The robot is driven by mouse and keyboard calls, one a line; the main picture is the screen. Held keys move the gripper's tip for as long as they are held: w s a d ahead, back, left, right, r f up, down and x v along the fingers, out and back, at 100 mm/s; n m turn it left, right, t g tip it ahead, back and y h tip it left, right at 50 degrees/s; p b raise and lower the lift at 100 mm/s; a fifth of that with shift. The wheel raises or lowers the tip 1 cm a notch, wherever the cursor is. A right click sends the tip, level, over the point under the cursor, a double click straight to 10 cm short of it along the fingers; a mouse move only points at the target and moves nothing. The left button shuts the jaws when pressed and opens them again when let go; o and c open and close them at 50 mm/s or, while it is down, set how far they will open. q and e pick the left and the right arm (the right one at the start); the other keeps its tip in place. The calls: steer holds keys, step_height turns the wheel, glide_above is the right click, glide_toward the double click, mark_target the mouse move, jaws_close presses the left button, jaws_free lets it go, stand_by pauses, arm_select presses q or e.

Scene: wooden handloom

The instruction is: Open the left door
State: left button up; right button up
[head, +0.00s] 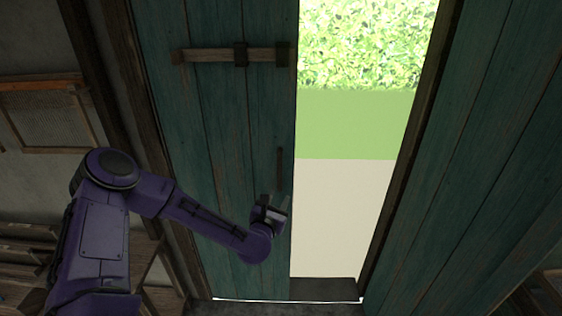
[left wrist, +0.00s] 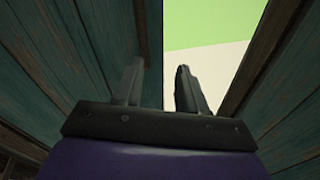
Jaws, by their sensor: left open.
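The left door (head: 215,120) is teal planks and stands across the left part of the doorway. A wooden bar (head: 215,55) crosses its upper part, and a dark upright handle (head: 280,170) sits near its right edge. My left gripper (head: 274,202) is just below the handle, close to that edge. In the left wrist view the fingers (left wrist: 158,85) are apart with nothing between them. The door (left wrist: 60,60) shows to their left there, with the bright opening behind the right finger. I cannot tell whether the gripper touches the door. My right gripper is not in view.
The right door (head: 480,140), also teal, stands open at the right. Between the doors is a bright gap onto pale ground (head: 335,220), grass and foliage. A dark sill (head: 325,288) lies at the bottom. A wooden-framed panel (head: 50,115) hangs on the left wall.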

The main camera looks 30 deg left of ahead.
mark_target(279, 167)
arm_select(q)
steer(key=w+a+r+n+p, duration=0.1)
steer(key=w+a, duration=0.1)
steer(key=w, duration=0.1)
steer(key=w+a+r+n+p, duration=0.1)
steer(key=w+a, duration=0.1)
steer(key=w, duration=0.2)
steer(key=w+a+r+n+t+y+p, duration=0.1)
steer(key=w+a+r, duration=0.1)
steer(key=w, duration=0.2)
steer(key=shift+a, duration=0.15)
steer(key=shift+f, duration=0.1)
jaws_close()
